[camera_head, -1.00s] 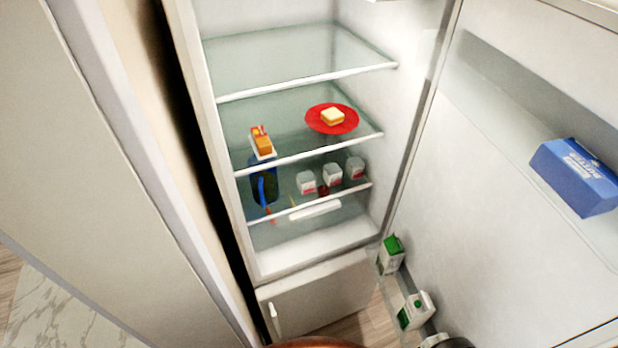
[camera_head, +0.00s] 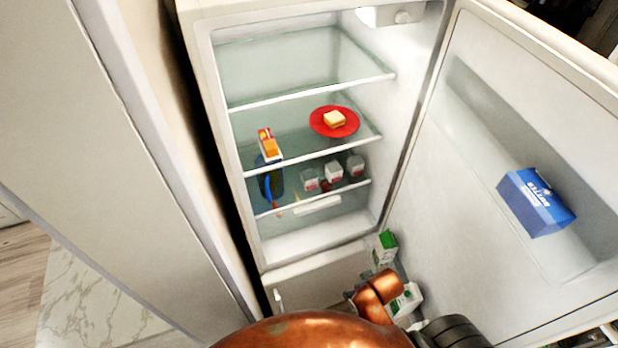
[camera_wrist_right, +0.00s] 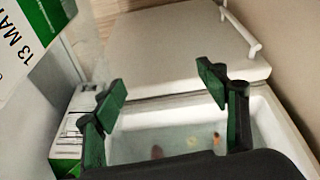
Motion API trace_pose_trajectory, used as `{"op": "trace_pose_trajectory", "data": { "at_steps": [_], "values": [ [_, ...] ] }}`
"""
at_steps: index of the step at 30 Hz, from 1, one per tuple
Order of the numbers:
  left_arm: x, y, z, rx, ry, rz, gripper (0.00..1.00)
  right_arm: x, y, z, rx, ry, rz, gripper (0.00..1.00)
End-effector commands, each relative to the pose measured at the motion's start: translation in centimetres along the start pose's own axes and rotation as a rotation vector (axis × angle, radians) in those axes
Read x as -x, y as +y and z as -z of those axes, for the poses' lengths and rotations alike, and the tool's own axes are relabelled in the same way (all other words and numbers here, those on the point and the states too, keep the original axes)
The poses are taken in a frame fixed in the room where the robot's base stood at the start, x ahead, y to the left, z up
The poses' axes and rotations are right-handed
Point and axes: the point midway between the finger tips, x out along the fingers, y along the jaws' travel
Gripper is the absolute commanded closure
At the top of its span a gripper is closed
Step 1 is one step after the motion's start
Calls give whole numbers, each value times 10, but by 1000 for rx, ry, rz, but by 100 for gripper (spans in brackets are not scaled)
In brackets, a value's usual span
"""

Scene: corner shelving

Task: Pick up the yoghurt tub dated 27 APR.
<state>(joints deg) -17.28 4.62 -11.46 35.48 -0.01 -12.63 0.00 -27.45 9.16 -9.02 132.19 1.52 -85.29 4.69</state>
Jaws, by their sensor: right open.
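Three small pale tubs stand in a row on a glass shelf low in the open fridge in the head view: the left tub (camera_head: 311,180), the middle tub (camera_head: 334,171) and the right tub (camera_head: 355,165). Their printed dates are too small to read, so I cannot tell which is 27 APR. My right gripper (camera_wrist_right: 162,92) is open and empty in the right wrist view, its green-padded fingers apart in front of the fridge's lower part. My copper-coloured arm shows at the bottom of the head view. My left gripper is not in view.
A red plate (camera_head: 350,129) with a sandwich (camera_head: 335,118) sits on the shelf above. A blue jug (camera_head: 269,182) stands left of the tubs. A carton marked "13 MA" (camera_wrist_right: 30,40) is close in the wrist view.

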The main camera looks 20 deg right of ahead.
Motion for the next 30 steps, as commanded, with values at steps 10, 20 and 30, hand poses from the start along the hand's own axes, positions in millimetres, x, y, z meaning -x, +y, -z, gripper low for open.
{"op": "trace_pose_trajectory", "data": {
  "at_steps": [10,20,30],
  "values": [
    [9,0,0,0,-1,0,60,14,-26,93,-27,64,38,33],
    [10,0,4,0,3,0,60,-1,-38,214,-99,116,17,33],
    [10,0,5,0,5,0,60,7,-17,322,-239,171,-57,33]
  ]
}}
